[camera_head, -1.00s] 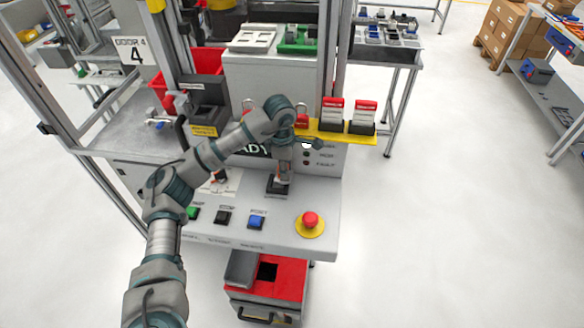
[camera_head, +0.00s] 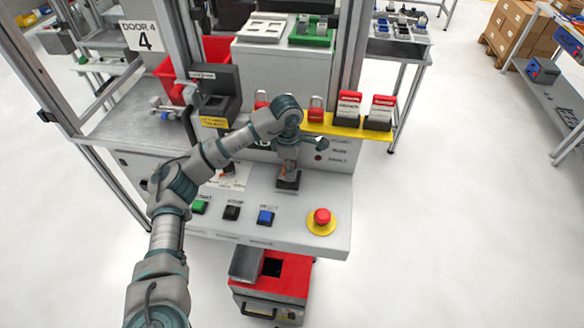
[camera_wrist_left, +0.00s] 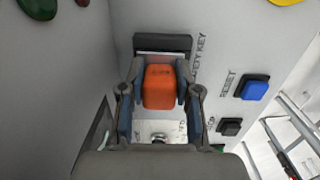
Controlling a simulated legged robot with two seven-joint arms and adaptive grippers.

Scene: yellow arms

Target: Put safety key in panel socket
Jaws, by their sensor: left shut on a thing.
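My left gripper (camera_head: 287,172) points down over the sloped front panel (camera_head: 335,232). In the left wrist view its fingers (camera_wrist_left: 158,95) are shut on the orange safety key (camera_wrist_left: 159,87), one finger on each side. The black panel socket (camera_wrist_left: 162,43) with "KEY" lettering beside it lies just past the key, with a light metal strip between them. I cannot tell whether the key is seated in it. In the head view the dark socket block (camera_head: 288,185) shows right under the gripper. My right gripper is not in view.
Green (camera_head: 199,207), black (camera_head: 231,212) and blue (camera_head: 265,217) buttons line the panel. A red emergency button (camera_head: 322,216) stands at its right. A yellow shelf (camera_head: 345,130) with red-and-white tags is above.

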